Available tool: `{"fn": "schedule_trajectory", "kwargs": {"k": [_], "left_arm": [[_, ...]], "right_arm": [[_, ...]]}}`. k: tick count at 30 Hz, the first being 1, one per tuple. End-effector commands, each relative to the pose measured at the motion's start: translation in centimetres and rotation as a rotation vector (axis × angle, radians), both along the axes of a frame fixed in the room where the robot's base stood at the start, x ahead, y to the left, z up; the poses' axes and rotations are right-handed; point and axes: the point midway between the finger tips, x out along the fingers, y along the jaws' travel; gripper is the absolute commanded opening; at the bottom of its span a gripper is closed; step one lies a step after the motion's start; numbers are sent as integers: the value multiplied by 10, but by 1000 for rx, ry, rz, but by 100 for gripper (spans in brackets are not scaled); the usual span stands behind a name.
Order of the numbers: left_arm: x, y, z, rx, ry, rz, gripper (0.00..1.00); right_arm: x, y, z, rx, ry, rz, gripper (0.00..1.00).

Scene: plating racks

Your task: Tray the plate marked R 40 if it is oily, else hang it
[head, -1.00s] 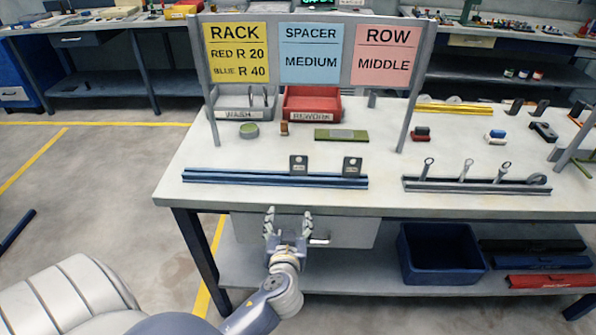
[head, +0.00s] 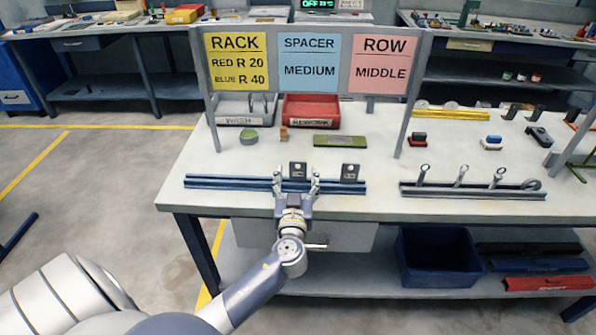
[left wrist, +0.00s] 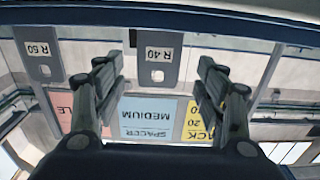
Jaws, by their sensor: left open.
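The plate marked R 40 (left wrist: 158,68) is grey with a hole and shows upside down in the left wrist view, between my open fingers. In the head view this plate (head: 298,169) stands upright at the blue rail (head: 228,184). My left gripper (head: 297,180) is open, its fingers either side of the plate, with nothing visibly clamped. I cannot tell whether they touch it, or whether its face is oily. A second plate, R 50 (left wrist: 43,60), stands to its right in the head view (head: 350,171). My right gripper is out of view.
A sign board (head: 310,35) reads red R 20, blue R 40, spacer medium, row middle. Behind are a grey WASH tray (head: 240,122) and a red REWORK tray (head: 312,122). A green block (head: 340,141) lies before them. A grey rail with hooks (head: 470,190) is at right.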

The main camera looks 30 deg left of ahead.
Motion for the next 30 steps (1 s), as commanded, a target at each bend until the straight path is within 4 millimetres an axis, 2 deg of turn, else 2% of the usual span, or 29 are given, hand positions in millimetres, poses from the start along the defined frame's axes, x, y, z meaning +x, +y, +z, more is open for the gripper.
{"fn": "schedule_trajectory", "kwargs": {"k": [1,3,9,18,19,24,26,28,29,30], "left_arm": [[7,3,8,4,0,0,65],[15,7,11,3,-1,1,65],[31,16,7,1,0,1,65],[34,18,5,-1,0,0,65],[34,18,5,-1,0,0,63],[34,18,5,-1,-1,0,24],[34,18,5,-1,-1,0,12],[34,18,5,-1,-1,0,12],[34,18,6,0,-1,0,8],[34,18,6,0,-1,0,8]], "right_arm": [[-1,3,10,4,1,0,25],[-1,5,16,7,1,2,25],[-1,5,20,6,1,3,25],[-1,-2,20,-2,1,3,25],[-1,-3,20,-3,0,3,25],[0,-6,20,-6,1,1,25],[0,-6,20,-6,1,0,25],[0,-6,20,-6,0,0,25],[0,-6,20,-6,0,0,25],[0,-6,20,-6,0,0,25]]}}
